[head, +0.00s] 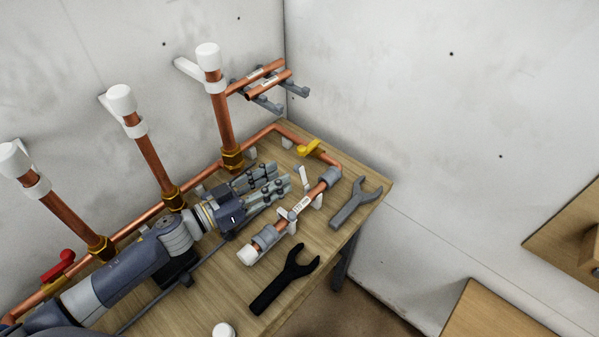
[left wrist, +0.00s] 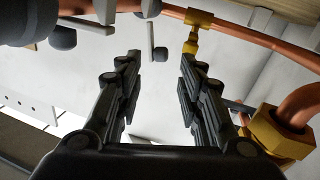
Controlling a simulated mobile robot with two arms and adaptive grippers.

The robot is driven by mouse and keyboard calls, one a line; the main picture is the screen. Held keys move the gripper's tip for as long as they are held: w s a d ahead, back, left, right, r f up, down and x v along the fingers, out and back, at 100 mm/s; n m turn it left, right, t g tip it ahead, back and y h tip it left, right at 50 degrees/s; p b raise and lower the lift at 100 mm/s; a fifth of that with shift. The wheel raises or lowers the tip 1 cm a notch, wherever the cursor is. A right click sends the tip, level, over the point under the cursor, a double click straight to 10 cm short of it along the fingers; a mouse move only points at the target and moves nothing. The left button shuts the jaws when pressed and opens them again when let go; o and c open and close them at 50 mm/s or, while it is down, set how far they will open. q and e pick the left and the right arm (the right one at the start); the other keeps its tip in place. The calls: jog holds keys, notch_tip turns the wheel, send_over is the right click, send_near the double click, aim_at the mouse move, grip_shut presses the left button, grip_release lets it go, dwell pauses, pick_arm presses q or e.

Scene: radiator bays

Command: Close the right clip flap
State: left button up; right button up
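A pipe section (head: 299,206) with a white label lies between two grey couplings near the bench's right end. White clips hold it. The right clip (head: 317,201) is around the pipe near the upper coupling, and its white flap (head: 303,179) stands up, apart from the pipe. The left clip (head: 283,214) is lower along the pipe; I cannot tell if its flap is closed. My left gripper (head: 288,179) points right, with its fingertips just left of the raised flap. In the left wrist view the gripper (left wrist: 160,76) is open, with its fingers apart and nothing gripped. My right gripper is out of view.
A grey wrench (head: 353,204) and a black wrench (head: 284,281) lie on the wooden bench (head: 232,283). A yellow valve handle (head: 311,147) is on the pipe behind. Upright copper pipes (head: 151,160) with white caps stand along the wall. A red handle (head: 58,265) is at left.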

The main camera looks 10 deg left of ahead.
aim_at(295, 170)
pick_arm(q)
jog(key=shift+b+x, duration=0.35)
jog(key=shift+x, duration=3.4)
jog(key=shift+f, duration=0.2)
jog(key=shift+c, duration=0.2)
